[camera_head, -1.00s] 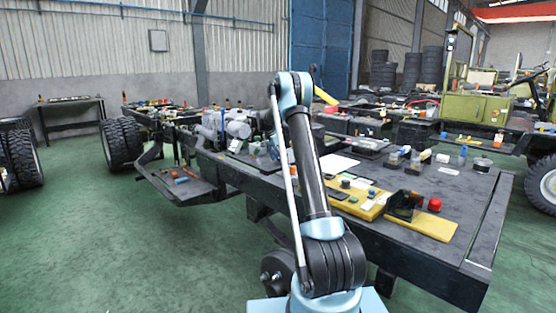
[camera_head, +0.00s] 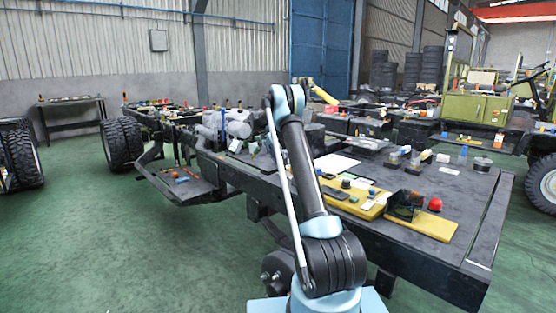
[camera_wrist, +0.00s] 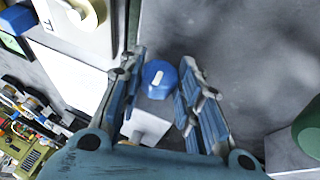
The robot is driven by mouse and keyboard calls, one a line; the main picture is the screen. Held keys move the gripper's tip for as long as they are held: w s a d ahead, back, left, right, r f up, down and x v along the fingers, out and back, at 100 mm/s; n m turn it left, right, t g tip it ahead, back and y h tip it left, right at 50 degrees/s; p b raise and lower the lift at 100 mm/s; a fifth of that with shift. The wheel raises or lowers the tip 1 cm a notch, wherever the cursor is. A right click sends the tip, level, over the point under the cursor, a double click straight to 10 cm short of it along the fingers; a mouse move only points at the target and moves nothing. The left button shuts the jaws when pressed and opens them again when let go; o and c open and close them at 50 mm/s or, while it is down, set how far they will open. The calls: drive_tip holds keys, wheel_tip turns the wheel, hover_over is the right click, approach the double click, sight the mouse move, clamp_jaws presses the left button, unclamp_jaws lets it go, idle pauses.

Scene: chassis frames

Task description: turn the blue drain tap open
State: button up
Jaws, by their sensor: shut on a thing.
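The blue drain tap (camera_wrist: 157,78) shows in the middle of the wrist view, as a round blue knob with a pale mark on its face. A white block (camera_wrist: 148,126) lies just below it in the picture. My gripper (camera_wrist: 163,62) is shut on the blue tap, with one finger on its left and one on its right. A thin gap seems to show beside the right finger, and the exact contact is hard to see. In the head view my arm hides my gripper, and I cannot make out the tap there.
A white sheet (camera_wrist: 70,75) lies left of my gripper in the wrist view. A dark green round thing (camera_wrist: 307,130) stands at the right. In the head view, a yellow plate (camera_head: 436,226) and a red knob (camera_head: 435,204) are on the dark chassis deck (camera_head: 475,205).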

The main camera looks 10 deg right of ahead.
drive_tip(key=shift+w+a, duration=0.1)
drive_tip(key=o, duration=1)
drive_tip(key=shift+o, duration=0.2)
drive_tip(key=shift+r, duration=0.15)
drive_tip(key=v, duration=1.1)
drive_tip(key=shift+a+r, duration=0.2)
drive_tip(key=shift+r, duration=0.05)
